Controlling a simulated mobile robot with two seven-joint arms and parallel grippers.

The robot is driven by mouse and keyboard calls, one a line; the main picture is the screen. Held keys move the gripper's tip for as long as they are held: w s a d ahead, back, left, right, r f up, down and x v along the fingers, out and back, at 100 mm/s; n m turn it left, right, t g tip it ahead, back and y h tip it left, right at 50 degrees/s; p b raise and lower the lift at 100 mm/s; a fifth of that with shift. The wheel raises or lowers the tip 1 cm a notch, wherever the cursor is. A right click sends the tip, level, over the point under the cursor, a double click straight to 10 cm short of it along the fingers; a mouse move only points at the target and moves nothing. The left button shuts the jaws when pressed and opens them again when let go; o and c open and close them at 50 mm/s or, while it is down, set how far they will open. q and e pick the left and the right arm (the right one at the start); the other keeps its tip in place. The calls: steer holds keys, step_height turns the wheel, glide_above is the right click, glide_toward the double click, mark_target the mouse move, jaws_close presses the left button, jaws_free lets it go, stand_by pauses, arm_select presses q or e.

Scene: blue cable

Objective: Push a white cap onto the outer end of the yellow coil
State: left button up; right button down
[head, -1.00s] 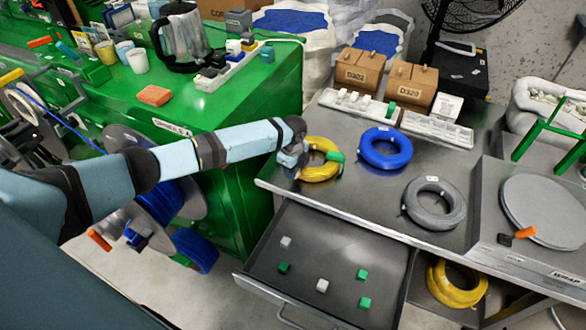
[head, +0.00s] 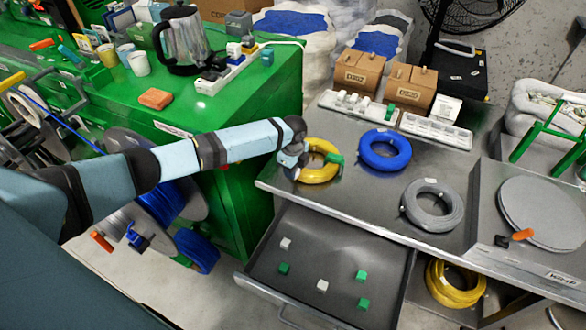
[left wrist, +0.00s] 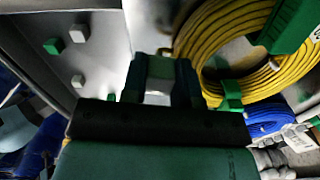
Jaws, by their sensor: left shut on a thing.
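The yellow coil (head: 322,174) lies near the left corner of the steel table, and fills the upper right of the left wrist view (left wrist: 200,48). A green block (head: 336,159) sits on its right side. My left gripper (head: 292,165) is at the coil's left edge. In the left wrist view, its fingers (left wrist: 160,82) are shut on a small pale piece that looks like a white cap (left wrist: 158,68); the fingers partly hide it. A smaller green piece (left wrist: 231,96) is by the coil's edge there. I cannot make out the coil's outer end. My right gripper is out of view.
The open drawer (head: 262,262) below holds loose white caps (head: 322,286) and green caps (head: 361,275). A blue coil (head: 385,150) and a grey coil (head: 433,204) lie to the right on the table. Cartons (head: 360,72) and white trays (head: 436,131) stand behind.

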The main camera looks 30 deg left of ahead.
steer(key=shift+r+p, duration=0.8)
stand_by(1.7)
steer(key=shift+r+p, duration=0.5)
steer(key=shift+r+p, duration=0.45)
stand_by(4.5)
